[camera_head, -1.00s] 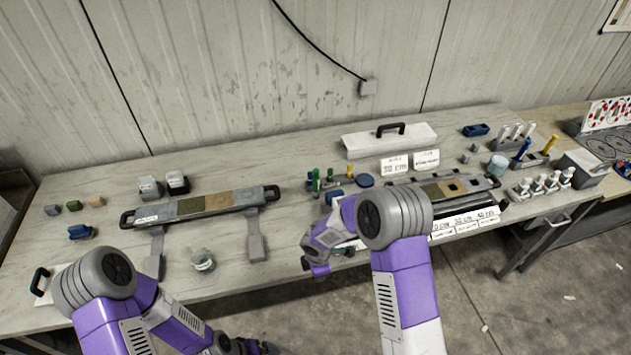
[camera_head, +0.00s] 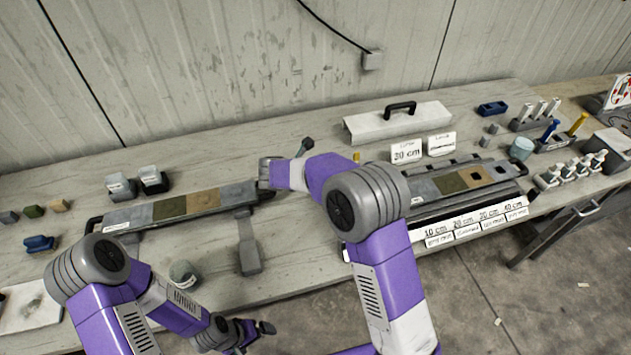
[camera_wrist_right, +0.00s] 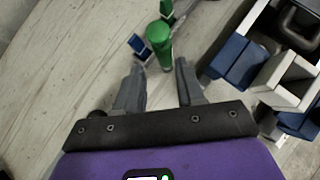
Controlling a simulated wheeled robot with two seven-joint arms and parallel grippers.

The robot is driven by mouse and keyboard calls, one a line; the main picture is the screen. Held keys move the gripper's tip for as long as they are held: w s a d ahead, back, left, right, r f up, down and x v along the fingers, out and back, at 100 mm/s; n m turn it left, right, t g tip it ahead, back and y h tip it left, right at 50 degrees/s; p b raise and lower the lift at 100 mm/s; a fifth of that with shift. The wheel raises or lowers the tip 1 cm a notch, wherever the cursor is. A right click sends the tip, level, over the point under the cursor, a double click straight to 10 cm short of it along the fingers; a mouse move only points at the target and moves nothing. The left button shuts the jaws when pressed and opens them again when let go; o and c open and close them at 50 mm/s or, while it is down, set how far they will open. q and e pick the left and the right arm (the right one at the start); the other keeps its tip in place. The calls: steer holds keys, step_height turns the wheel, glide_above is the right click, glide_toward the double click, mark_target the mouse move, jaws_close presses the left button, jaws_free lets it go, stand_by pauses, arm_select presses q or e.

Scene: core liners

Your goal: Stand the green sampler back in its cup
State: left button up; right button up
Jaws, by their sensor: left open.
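The green sampler (camera_wrist_right: 160,42) shows in the right wrist view, its round green head just beyond the fingertips and its lower end close to the gap between them. My right gripper (camera_wrist_right: 160,72) is open, with space between each finger and the sampler. I cannot tell whether the sampler is upright or tilted, and I cannot pick out its cup. In the head view my right arm covers the sampler's area. My left gripper (camera_head: 264,328) is open and empty at the lower middle, in front of the bench edge.
Blue blocks (camera_wrist_right: 138,46) and another green piece (camera_wrist_right: 167,8) are near the sampler. A blue and white holder (camera_wrist_right: 285,75) stands close on the right.

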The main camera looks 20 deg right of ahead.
steer(key=x, duration=0.7)
steer(key=shift+d+f+b, duration=0.2)
steer(key=shift+d+b, duration=0.1)
steer(key=shift+b, duration=0.05)
steer(key=shift+r, duration=0.1)
steer(key=shift+c, duration=0.3)
jaws_close()
